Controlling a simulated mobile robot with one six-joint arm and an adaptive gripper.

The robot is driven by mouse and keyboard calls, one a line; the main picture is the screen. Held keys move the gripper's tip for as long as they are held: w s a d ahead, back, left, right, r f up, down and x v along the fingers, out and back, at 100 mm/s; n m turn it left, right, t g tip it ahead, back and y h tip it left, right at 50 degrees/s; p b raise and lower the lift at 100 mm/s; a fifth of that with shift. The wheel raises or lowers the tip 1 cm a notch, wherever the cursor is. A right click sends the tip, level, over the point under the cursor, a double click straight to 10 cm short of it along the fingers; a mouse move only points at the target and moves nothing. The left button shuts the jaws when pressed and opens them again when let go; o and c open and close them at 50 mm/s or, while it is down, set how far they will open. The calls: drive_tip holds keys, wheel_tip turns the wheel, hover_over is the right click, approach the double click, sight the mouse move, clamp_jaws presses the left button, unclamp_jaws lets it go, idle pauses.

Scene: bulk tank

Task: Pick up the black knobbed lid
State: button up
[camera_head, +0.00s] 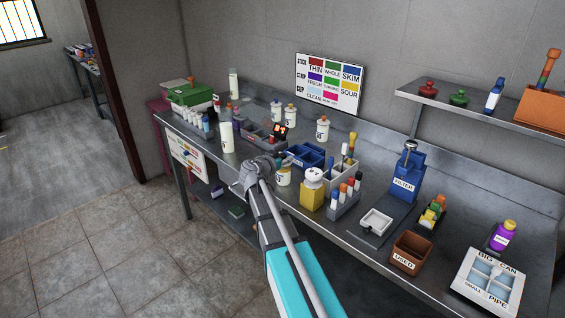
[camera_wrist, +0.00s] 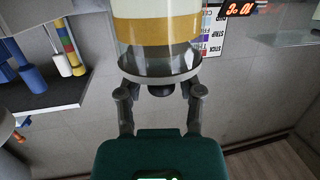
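A clear jar with a yellow and white band (camera_wrist: 157,30) fills the top middle of the wrist view, appearing upside down. Its round lid (camera_wrist: 150,77) has a dark rim and a small black knob (camera_wrist: 161,90). My gripper (camera_wrist: 160,92) is open, with one finger on each side of the knob and a visible gap on both sides.
Close by on the metal bench are a blue compartment tray (camera_head: 306,155), a yellow container with a white top (camera_head: 312,190), a grey marker rack (camera_head: 344,202) and a white bottle (camera_head: 227,137). A blue filter stand (camera_head: 407,178) and brown bin (camera_head: 411,252) stand farther right.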

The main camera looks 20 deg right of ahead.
clamp_jaws()
drive_tip(key=shift+r, duration=0.1)
wheel_tip(320, 180, up, 3)
drive_tip(key=p, duration=0.2)
drive_tip(key=shift+f+p, duration=0.2)
drive_tip(key=shift+p, duration=0.2)
drive_tip(key=s+r+p, duration=1)
drive_tip(key=s, duration=0.4)
drive_tip(key=shift+r, duration=0.1)
